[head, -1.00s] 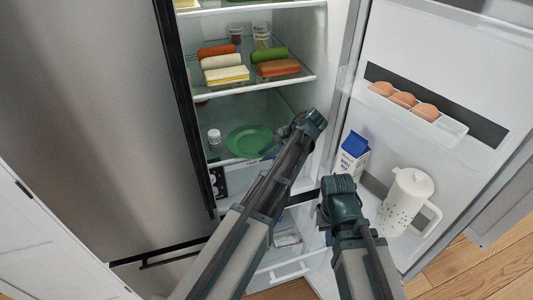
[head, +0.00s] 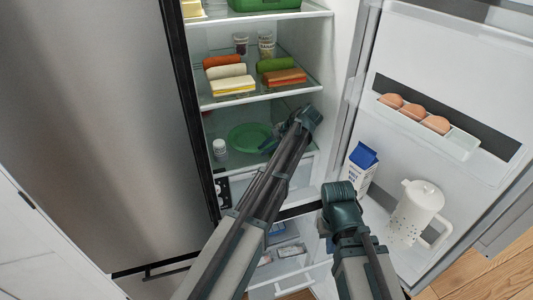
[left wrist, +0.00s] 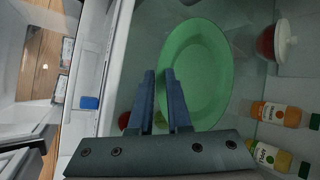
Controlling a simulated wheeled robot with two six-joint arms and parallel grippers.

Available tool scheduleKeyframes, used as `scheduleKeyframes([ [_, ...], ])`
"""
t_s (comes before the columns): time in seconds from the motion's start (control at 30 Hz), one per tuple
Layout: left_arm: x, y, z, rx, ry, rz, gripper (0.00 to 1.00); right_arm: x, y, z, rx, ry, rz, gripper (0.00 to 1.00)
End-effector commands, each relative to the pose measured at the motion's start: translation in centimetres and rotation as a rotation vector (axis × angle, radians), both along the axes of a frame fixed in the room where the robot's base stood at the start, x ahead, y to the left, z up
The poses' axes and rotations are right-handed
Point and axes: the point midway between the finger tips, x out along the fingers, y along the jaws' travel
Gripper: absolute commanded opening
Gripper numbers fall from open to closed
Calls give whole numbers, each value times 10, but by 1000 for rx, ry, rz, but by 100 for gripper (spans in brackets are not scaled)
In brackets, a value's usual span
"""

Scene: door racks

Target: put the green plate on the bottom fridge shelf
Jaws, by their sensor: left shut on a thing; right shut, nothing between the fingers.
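The green plate (head: 250,137) is over the glass bottom shelf (head: 235,160) of the open fridge, beneath the shelf with the sandwiches. My left gripper (head: 268,146) reaches in from the front and is shut on the plate's near rim. In the left wrist view the green plate (left wrist: 200,75) lies ahead of the fingers of my left gripper (left wrist: 164,75), which cover part of its rim. I cannot tell whether the plate touches the glass. My right gripper (head: 327,207) is shut and empty in front of the fridge, near the open door.
Sandwiches (head: 232,85) and rolls fill the shelf above. The open door holds eggs (head: 413,113), a milk carton (head: 361,163) and a white jug (head: 416,213). A lidded red jar (left wrist: 276,40) shows in the wrist view.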

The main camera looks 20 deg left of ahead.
Motion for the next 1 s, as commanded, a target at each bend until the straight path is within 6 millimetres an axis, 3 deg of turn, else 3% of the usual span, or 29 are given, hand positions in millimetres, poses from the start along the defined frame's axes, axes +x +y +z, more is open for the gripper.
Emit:
scheduleKeyframes([
  [0.03, 10, 4, -1, -2, -6, -1, 0, 0, 0, -1, 0, 0, 0, 0],
  [0.2, 21, 9, -1, -3, -7, -2, 0, 0, 0, -1, 0, 0, 0, 0],
  [0.63, 25, 12, -2, -2, -7, -3, 0, 0, 0, -1, 0, 0, 0, 0],
  [0.67, 25, 12, -1, -2, -7, -3, 21, 0, 0, -1, 0, 0, 0, 0],
  [0.8, 24, 11, -2, -4, -6, -2, 46, 0, 0, -1, 0, 0, 0, 0],
  [0.83, 24, 11, -2, -4, -6, -2, 51, 0, 0, -1, 0, 0, 0, 0],
  [1.0, 23, 10, -3, -7, -4, -1, 51, 0, 0, -2, 0, 0, 0, 0],
])
